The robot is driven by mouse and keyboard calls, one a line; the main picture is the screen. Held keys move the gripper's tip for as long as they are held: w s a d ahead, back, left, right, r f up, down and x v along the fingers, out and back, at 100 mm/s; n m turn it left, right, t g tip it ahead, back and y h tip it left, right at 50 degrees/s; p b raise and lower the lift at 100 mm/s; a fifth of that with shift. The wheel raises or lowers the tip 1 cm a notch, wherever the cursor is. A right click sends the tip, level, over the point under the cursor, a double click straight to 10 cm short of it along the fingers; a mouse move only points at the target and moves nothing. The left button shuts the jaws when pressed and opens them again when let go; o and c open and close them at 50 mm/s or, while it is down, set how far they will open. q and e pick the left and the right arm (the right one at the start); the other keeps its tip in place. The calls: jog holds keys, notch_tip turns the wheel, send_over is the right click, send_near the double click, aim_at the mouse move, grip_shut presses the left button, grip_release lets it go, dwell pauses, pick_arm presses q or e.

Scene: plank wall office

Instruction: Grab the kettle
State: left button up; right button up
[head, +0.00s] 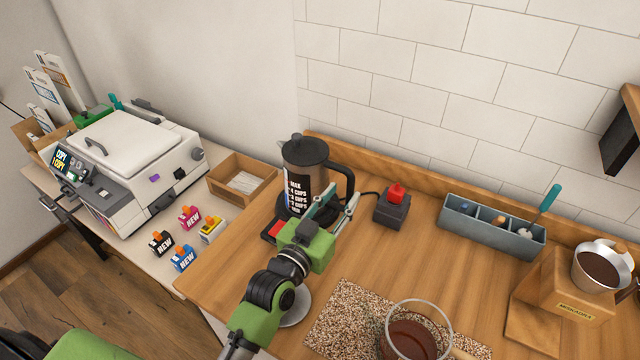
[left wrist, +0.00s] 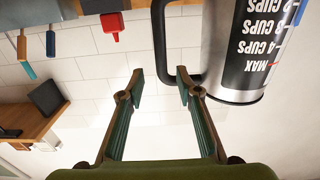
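The kettle (head: 305,176) is a silver and black jug with cup markings and a black handle (head: 345,185), standing upright on its base by the wall. My left gripper (head: 338,205) is open in front of the handle side. In the left wrist view, which looks upside down, the kettle (left wrist: 238,45) is at the right, and part of its handle (left wrist: 160,45) shows in the gap between the open fingertips (left wrist: 161,84). I cannot tell whether the fingers touch the handle. My right gripper is not in view.
A red-topped switch box (head: 392,207) stands right of the kettle. A blue-grey organiser (head: 490,228) is further right; a wooden tray (head: 241,178) and printer (head: 130,165) are left.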

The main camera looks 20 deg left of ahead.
aim_at(349, 186)
pick_arm(q)
jog(key=shift+w+d+r+p, duration=0.15)
jog(key=shift+w+p, duration=0.1)
jog(key=shift+w, duration=0.3)
jog(key=shift+w+r+p, duration=0.1)
jog(key=shift+w+p, duration=0.15)
jog(key=shift+w, duration=0.25)
jog(key=w, duration=0.2)
jog(key=w+p, duration=0.1)
jog(key=shift+w+d+f, duration=0.25)
jog(key=shift+f, duration=0.1)
jog(key=shift+w, duration=0.2)
grip_shut()
jog(key=shift+r, duration=0.35)
jog(key=shift+w+f, duration=0.1)
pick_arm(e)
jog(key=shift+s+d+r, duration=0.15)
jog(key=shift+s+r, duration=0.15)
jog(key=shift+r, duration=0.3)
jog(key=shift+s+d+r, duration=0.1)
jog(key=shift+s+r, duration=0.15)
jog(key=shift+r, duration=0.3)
